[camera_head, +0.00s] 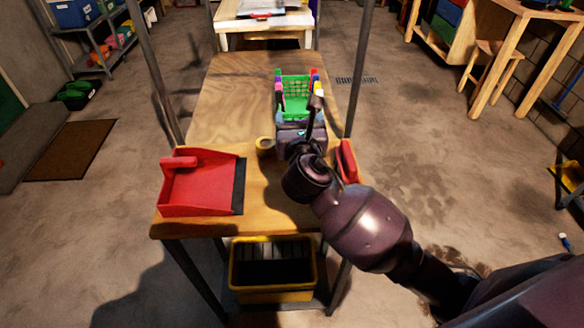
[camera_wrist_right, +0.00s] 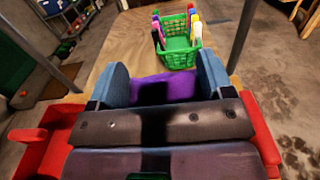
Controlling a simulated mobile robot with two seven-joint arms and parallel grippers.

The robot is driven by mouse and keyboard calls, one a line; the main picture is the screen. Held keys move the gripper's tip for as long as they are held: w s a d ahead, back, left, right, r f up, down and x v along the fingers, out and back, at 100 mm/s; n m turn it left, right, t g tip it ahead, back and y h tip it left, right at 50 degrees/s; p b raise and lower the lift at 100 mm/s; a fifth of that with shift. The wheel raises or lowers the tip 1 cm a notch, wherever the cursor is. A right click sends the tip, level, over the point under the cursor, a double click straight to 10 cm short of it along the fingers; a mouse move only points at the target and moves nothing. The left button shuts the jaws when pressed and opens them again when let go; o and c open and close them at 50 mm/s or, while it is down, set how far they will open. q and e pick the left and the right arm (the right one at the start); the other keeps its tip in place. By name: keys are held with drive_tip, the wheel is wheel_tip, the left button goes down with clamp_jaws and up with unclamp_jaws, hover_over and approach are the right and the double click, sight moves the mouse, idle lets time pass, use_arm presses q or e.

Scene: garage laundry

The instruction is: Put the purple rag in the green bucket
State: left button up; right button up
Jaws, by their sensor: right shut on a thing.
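My right gripper (camera_head: 299,125) is over the wooden table, on the near side of a green basket (camera_head: 296,98). In the right wrist view, its blue fingers are shut on the purple rag (camera_wrist_right: 165,89), which shows as a flat purple strip between them. I cannot make out the rag in the head view. The green basket, the only bucket-like green thing on the table, also shows in the right wrist view (camera_wrist_right: 179,56), just beyond the fingers. It has a perforated wall and colourful bottles along its sides. My left gripper is not in view.
A red dustpan (camera_head: 197,187) lies at the table's near left. Metal posts flank the table (camera_head: 222,91). A yellow bin (camera_head: 272,293) stands below.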

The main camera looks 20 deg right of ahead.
wheel_tip(320, 180, down, 13)
drive_tip(key=b, duration=0.4)
drive_tip(key=shift+f, duration=0.25)
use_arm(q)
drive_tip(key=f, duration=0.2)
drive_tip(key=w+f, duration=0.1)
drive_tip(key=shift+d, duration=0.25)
use_arm(e)
drive_tip(key=o, duration=0.5)
drive_tip(key=shift+f, duration=0.1)
drive_tip(key=shift+c, duration=0.2)
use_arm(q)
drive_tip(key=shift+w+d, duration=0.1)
use_arm(e)
drive_tip(key=o, duration=0.5)
drive_tip(key=shift+c, duration=0.2)
